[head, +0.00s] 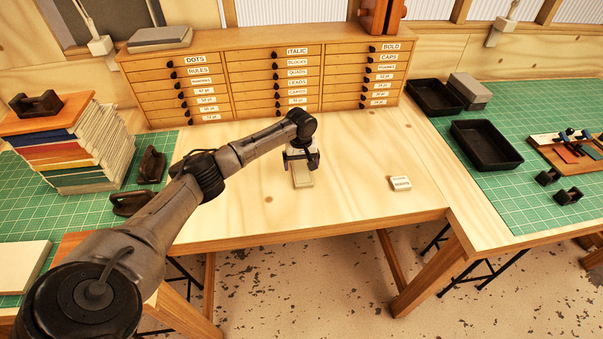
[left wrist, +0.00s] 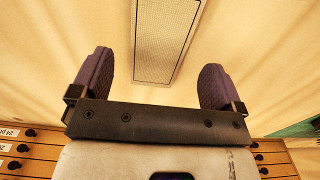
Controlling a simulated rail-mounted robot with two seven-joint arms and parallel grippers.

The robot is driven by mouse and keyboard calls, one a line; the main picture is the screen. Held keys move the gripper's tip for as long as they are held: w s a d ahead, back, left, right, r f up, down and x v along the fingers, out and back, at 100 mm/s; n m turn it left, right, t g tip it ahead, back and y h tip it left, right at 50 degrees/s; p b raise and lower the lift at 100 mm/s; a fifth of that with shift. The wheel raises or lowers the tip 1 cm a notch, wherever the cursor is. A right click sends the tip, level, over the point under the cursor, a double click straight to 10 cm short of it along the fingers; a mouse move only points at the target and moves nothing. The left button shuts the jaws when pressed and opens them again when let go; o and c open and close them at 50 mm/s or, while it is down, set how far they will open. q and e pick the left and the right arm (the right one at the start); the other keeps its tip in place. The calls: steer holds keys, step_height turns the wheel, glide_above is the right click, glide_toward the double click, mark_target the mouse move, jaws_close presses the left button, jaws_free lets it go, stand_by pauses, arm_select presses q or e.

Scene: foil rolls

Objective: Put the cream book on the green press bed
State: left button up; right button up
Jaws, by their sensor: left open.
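A small cream slab, which looks like the cream book (head: 303,178), lies flat on the wooden table. My left gripper (head: 302,161) points down over the far end of the book. Its fingers are apart and nothing is gripped; I cannot tell the exact height above the book. The gripper hides part of the book in the head view. I cannot pick out a green press bed for sure. My right gripper is not in view.
A labelled drawer cabinet (head: 270,85) stands behind. A small labelled block (head: 400,183) lies to the right. Green mats lie left and right (head: 540,210), with black trays (head: 486,145) on the right. A tall stack of books (head: 85,150) stands left. Wood around the book is clear.

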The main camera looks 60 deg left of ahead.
mark_target(301, 171)
arm_select(q)
steer(key=shift+f, duration=1.6)
steer(key=shift+d, duration=0.1)
steer(key=shift+c, duration=0.2)
steer(key=c, duration=1.1)
steer(key=shift+r, duration=0.15)
